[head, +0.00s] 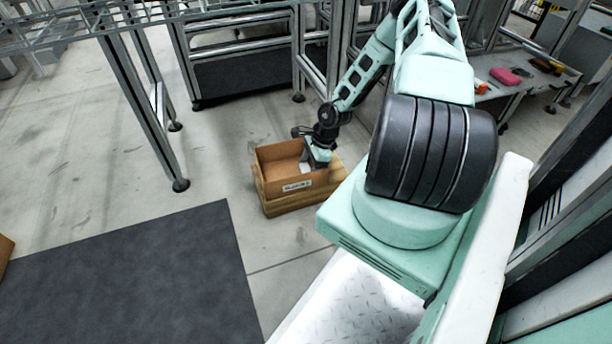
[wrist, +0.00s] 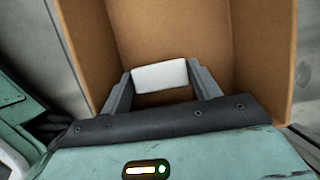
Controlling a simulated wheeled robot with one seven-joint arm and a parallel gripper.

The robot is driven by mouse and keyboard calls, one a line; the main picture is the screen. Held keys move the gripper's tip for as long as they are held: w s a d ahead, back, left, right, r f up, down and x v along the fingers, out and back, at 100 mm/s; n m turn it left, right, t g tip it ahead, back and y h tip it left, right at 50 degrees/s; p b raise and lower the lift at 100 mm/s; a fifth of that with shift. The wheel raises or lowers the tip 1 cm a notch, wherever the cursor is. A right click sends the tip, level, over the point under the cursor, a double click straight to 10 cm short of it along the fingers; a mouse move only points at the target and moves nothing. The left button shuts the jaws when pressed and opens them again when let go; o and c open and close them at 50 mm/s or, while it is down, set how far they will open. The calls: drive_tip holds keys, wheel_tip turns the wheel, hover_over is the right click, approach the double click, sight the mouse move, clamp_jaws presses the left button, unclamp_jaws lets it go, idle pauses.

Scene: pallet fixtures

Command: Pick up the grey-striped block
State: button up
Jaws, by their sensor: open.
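A pale grey-white block (wrist: 159,76) lies inside a cardboard box in the wrist view. I cannot make out stripes on its visible face. My gripper (wrist: 164,84) is open, with one finger on each side of the block; a gap shows at the right finger, and I cannot tell if the left one touches. In the head view, my gripper (head: 312,158) reaches down into the box (head: 277,186) from its right side. My gripper partly covers the block there.
The cardboard box walls (wrist: 262,55) rise close around my gripper. The box stands on a wooden base (head: 283,208). Metal frame legs (head: 160,110) stand to the left. A dark mat (head: 140,275) covers the floor in front. A bench at right bears a pink item (head: 504,77).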

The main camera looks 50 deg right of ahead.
drive_tip(key=c, duration=0.6)
drive_tip(key=shift+c, duration=0.2)
